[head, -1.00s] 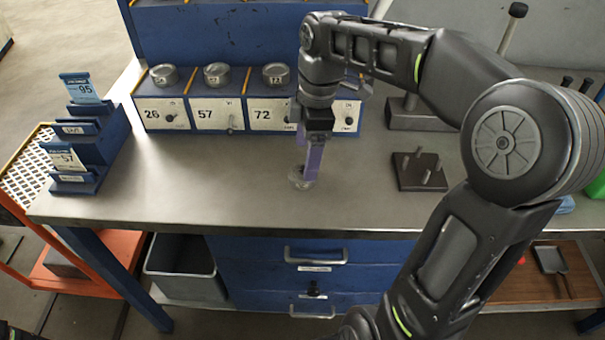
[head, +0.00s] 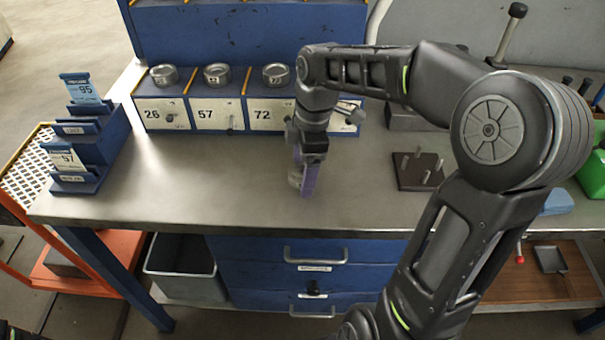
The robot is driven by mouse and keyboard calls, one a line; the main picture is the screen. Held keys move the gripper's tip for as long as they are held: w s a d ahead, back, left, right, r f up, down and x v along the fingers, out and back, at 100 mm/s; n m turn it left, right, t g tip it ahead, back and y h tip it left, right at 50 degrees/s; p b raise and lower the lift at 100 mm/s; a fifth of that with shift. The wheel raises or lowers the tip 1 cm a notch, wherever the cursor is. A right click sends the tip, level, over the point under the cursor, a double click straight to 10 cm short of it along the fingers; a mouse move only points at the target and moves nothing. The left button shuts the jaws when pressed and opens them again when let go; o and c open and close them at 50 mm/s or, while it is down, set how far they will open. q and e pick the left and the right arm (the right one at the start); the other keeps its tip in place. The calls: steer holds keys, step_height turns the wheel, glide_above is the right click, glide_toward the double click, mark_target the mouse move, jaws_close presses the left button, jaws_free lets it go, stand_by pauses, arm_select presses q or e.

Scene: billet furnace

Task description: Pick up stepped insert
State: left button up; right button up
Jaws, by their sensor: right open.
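The stepped insert (head: 294,181) seems to be the small grey metal piece on the bench top, in the middle of the head view. It is mostly hidden behind my right gripper's purple finger. My right gripper (head: 305,182) points down at the insert, with its fingertips low near the bench surface. It is open. One finger shows clearly; whether the fingers straddle the insert or touch it I cannot tell. My left gripper is not in view.
A dark pegged plate (head: 419,172) lies to the right. A blue card stand (head: 100,140) is at the left. The bench top (head: 200,195) between is clear.

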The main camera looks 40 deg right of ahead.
steer(key=shift+c, duration=0.5)
jaws_close()
stand_by(0.3)
